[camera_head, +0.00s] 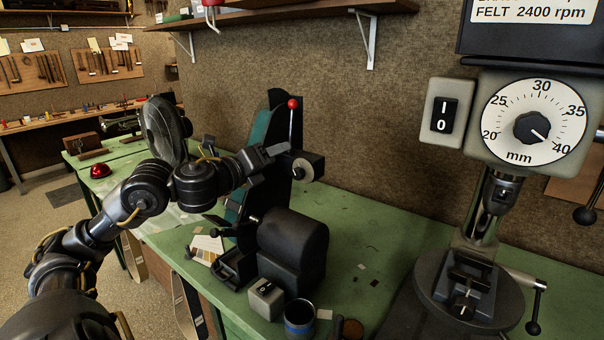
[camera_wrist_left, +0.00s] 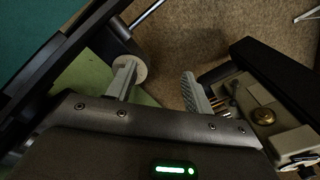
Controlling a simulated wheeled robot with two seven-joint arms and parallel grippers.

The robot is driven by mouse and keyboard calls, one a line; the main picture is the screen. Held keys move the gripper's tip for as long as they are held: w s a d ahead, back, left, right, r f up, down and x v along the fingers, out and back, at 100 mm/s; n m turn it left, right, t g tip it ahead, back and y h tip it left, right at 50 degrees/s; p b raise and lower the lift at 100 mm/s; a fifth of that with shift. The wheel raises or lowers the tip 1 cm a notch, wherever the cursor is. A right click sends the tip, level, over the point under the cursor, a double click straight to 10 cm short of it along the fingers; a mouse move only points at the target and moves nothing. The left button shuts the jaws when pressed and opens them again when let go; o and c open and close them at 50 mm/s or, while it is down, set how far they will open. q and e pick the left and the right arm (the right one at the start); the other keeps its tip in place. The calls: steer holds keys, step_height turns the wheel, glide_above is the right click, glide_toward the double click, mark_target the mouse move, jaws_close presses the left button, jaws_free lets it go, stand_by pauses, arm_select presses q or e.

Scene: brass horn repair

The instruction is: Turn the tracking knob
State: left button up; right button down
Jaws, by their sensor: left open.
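The tracking knob (camera_head: 303,168), a dark cylinder with a pale round face, sticks out from the side of the belt grinder (camera_head: 262,140). In the left wrist view the knob (camera_wrist_left: 131,72) shows just beyond the tip of the left-hand finger; I cannot tell whether they touch. My left gripper (camera_head: 281,156) reaches toward the knob from the left in the head view. In the left wrist view the gripper (camera_wrist_left: 158,78) is open, with its two grey fingers wide apart and nothing between them. My right gripper is not in view.
A tension lever with a red ball (camera_head: 293,103) stands just above the knob. Below are a dark motor housing (camera_head: 292,245), a switch box (camera_head: 266,299) and a cup (camera_head: 299,318). A drill press (camera_head: 470,280) stands to the right. The green bench (camera_head: 365,265) between is mostly clear.

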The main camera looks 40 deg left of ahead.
arm_select(q)
steer(key=b, duration=0.1)
glide_toward(296, 175)
steer(key=w, duration=0.2)
steer(key=w+p, duration=0.2)
steer(key=w, duration=0.4)
steer(key=shift+w, duration=0.6)
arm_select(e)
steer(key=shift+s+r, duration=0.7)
arm_select(q)
steer(key=shift+w, duration=0.1)
